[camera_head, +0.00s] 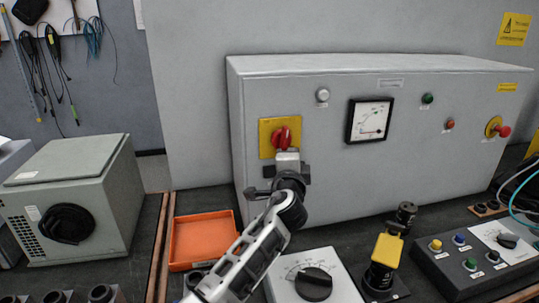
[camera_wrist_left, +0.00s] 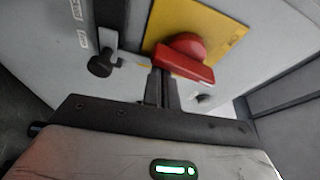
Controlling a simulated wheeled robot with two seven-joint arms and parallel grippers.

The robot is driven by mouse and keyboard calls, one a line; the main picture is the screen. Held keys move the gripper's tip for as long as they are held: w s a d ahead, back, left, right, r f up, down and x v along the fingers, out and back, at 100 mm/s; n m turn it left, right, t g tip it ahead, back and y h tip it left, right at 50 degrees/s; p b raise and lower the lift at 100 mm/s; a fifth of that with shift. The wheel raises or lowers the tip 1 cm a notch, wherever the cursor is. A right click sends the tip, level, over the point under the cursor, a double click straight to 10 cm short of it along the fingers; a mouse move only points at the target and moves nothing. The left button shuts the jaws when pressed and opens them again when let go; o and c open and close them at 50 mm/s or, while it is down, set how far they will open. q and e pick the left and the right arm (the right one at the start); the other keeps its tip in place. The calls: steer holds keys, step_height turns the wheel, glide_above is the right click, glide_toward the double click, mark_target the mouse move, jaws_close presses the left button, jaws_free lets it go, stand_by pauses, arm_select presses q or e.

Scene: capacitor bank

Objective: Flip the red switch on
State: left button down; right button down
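The red switch (camera_head: 282,138) is a rotary handle on a yellow plate (camera_head: 266,143), at the left of the grey cabinet's front. In the left wrist view the red handle (camera_wrist_left: 186,62) lies slightly tilted across the yellow plate (camera_wrist_left: 208,28). My left gripper (camera_head: 287,160) is just below the handle in the head view. In the left wrist view its dark fingers (camera_wrist_left: 163,86) look close together, with their tips by the handle's lower edge. I cannot tell whether they touch it. Nothing shows between the fingers. My right gripper is not in view.
The grey cabinet (camera_head: 355,185) also carries a meter (camera_head: 369,120) and a red knob on yellow (camera_head: 498,128). An orange tray (camera_head: 202,239), a dial box (camera_head: 313,278), a yellow-topped black device (camera_head: 386,250) and a button panel (camera_head: 485,255) crowd the bench below.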

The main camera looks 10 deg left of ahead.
arm_select(q)
steer(key=shift+s+a+f, duration=0.1)
steer(key=shift+s+a, duration=0.2)
steer(key=shift+a, duration=0.4)
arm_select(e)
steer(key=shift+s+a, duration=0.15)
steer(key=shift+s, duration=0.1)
arm_select(q)
steer(key=shift+a, duration=0.3)
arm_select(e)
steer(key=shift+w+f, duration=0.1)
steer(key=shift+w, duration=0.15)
